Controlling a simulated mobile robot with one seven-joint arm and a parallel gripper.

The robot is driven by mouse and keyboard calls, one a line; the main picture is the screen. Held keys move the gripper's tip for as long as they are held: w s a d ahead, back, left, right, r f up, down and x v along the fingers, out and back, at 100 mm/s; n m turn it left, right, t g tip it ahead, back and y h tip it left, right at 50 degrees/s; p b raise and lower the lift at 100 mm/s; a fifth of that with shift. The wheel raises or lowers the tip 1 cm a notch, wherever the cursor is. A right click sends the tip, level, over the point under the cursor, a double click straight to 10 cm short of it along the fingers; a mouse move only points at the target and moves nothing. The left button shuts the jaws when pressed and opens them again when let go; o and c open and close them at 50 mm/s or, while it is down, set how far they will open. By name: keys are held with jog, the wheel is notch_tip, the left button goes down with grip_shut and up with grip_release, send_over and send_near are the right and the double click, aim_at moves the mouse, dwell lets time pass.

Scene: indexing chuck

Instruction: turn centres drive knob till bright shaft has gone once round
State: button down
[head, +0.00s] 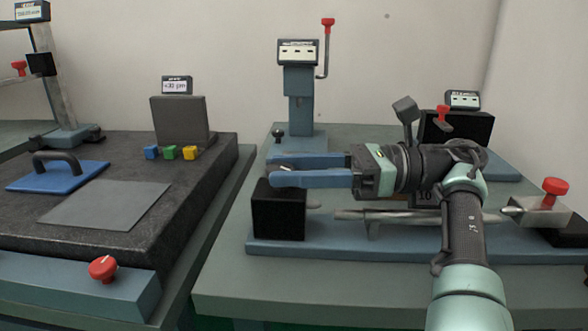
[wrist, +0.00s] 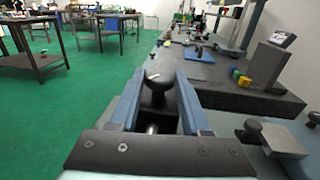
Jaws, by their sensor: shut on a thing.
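My gripper (head: 271,170) reaches left over the black headstock block (head: 280,213) of the centres. In the wrist view its two blue fingers (wrist: 160,76) lie on either side of a dark drive knob (wrist: 155,93) and are shut on it. A pale mark shows on the knob's top. In the head view the fingers hide most of the knob. The bright shaft (head: 400,215) lies level to the right of the headstock, with a small arm hanging below it. My arm covers part of the shaft. The tailstock (head: 535,213) with a red knob (head: 555,187) stands at its right end.
A press-like stand (head: 299,95) with a red-handled lever stands behind. A dark granite plate (head: 215,180) at left bears a blue handled block (head: 58,176) and small coloured blocks. A red knob (head: 103,268) sits at the left bench's front. Green floor (wrist: 60,110) is open.

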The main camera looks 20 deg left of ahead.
aim_at(291, 167)
jog(key=shift+f, duration=0.1)
jog(key=shift+c, duration=2.1)
grip_release()
jog(key=shift+a, duration=0.1)
notch_tip(291, 167, up, 10)
jog(key=p, duration=0.3)
jog(key=shift+p, duration=0.3)
jog(key=shift+o, duration=0.2)
